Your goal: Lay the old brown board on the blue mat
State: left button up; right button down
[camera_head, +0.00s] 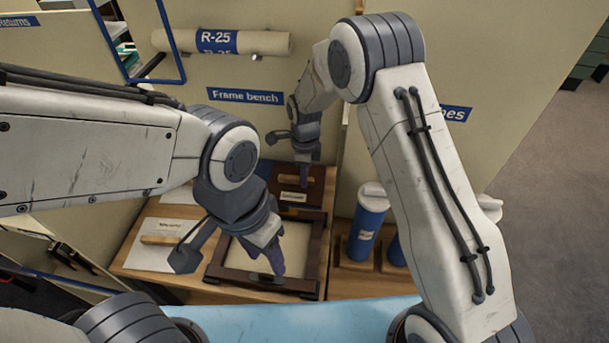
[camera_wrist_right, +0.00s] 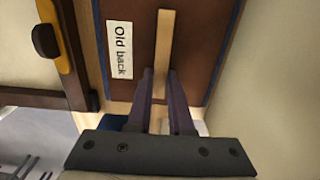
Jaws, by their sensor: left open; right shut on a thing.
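The old brown board (camera_head: 284,199) is at the back of the wooden bench, behind the dark frame. It has a light wooden grip strip and a white label; in the right wrist view its brown face (camera_wrist_right: 190,45) and "Old back" label (camera_wrist_right: 119,50) show. My right gripper (camera_head: 303,184) is shut on the strip (camera_wrist_right: 164,50); I cannot tell whether the board is lifted. My left gripper (camera_head: 232,268) is open and empty, over the frame's front part. The light blue mat (camera_head: 290,322) lies at the bottom of the head view, partly hidden by my arms.
The dark frame (camera_head: 214,271) has a cream inside. A white board (camera_head: 150,257) with a wooden strip lies left of it. Blue cylinders (camera_head: 366,232) stand right of the bench. A "Frame bench" sign (camera_head: 245,96) and a rolled tube (camera_head: 265,43) are on the panel behind.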

jog(key=c, duration=0.8)
grip_release()
notch_tip(320, 180, up, 8)
jog(key=shift+f, duration=0.1)
